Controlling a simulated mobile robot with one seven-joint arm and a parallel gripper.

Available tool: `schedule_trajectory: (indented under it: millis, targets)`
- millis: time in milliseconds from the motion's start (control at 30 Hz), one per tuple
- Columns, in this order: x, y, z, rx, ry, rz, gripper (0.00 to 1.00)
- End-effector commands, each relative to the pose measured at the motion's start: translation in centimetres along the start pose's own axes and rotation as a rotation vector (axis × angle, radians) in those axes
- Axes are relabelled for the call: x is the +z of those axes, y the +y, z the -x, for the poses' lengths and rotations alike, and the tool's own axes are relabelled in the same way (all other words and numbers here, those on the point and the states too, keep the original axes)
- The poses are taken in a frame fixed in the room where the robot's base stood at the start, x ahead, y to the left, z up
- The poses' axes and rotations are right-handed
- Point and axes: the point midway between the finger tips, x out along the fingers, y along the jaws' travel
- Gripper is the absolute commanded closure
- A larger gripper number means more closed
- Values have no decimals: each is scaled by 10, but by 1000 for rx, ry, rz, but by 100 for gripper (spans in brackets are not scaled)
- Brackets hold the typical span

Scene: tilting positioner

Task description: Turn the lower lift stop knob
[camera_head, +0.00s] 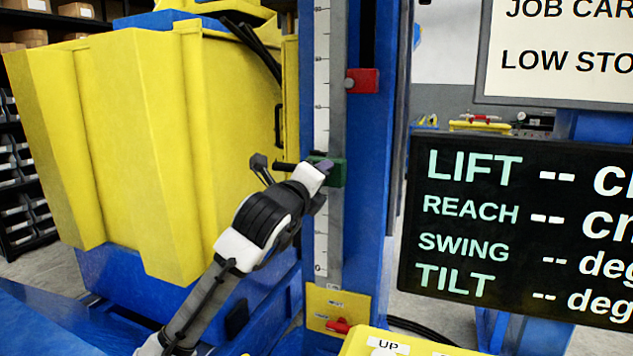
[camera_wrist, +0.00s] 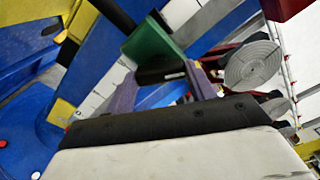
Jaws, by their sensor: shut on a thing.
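The lower lift stop is a green block (camera_head: 333,175) on the scale column in the head view. It also shows near the top of the wrist view (camera_wrist: 152,46). My gripper (camera_head: 322,166) is at this block, reaching up from the lower left. In the wrist view its two purple fingers (camera_wrist: 160,74) stand either side of a dark piece, apparently the knob (camera_wrist: 158,73), just in front of the green block. The gripper is shut on it. The knob is mostly hidden by the fingers and wrist, so its turn angle cannot be told.
A red stop block (camera_head: 363,81) sits higher on the blue column (camera_head: 372,200), beside the white scale (camera_head: 321,60). A large yellow bin (camera_head: 130,140) stands to the left. A black readout panel (camera_head: 530,225) is on the right. A yellow control box (camera_head: 385,343) stands at the front.

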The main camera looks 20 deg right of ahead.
Motion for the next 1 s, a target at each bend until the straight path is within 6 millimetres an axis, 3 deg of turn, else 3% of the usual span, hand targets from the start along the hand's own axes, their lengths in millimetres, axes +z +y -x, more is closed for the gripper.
schedule_trajectory:
  millis: [167, 200, 333, 733, 867, 1000]
  targets:
    - [-1, 0, 0, 1, 2, -3, 68]
    - [-1, 0, 0, 1, 1, -3, 42]
    - [-1, 0, 0, 1, 1, -2, 25]
    - [0, 1, 8, 0, -1, -1, 24]
    - [-1, 2, 29, -1, -2, -2, 24]
    - [-1, 3, 62, 0, -3, -4, 24]
